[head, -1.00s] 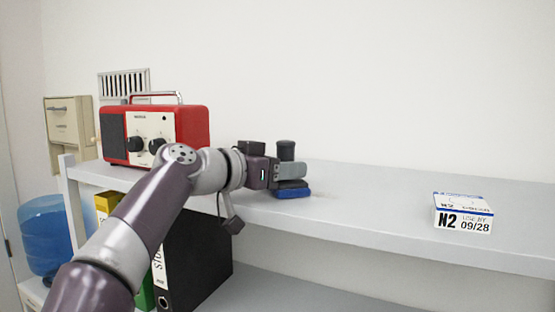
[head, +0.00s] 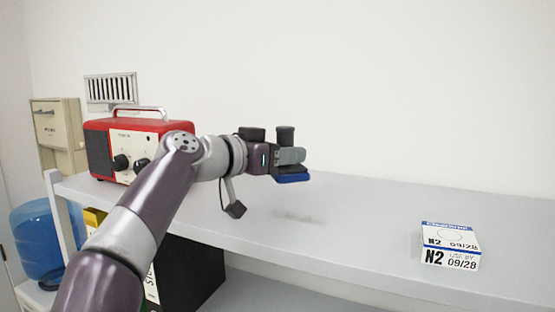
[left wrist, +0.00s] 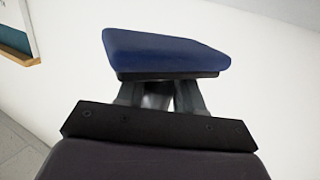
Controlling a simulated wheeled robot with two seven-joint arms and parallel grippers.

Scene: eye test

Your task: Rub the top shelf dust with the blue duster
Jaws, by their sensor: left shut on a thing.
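The blue duster (head: 293,178) is a flat blue pad under a dark grip. My left gripper (head: 290,157) is shut on it and holds it above the top shelf (head: 350,225), apart from the surface. In the left wrist view the blue pad (left wrist: 165,52) sits across the fingertips, and the fingers (left wrist: 160,97) show partly behind it. A faint brownish dust patch (head: 296,217) lies on the top shelf below the duster. My right gripper is in neither view.
A red radio (head: 150,128) stands at the left end of the shelf, close to my arm. A white and blue N2 box (head: 450,245) stands to the right. The shelf between dust and box is clear. Binders and a blue water bottle (head: 38,240) are lower left.

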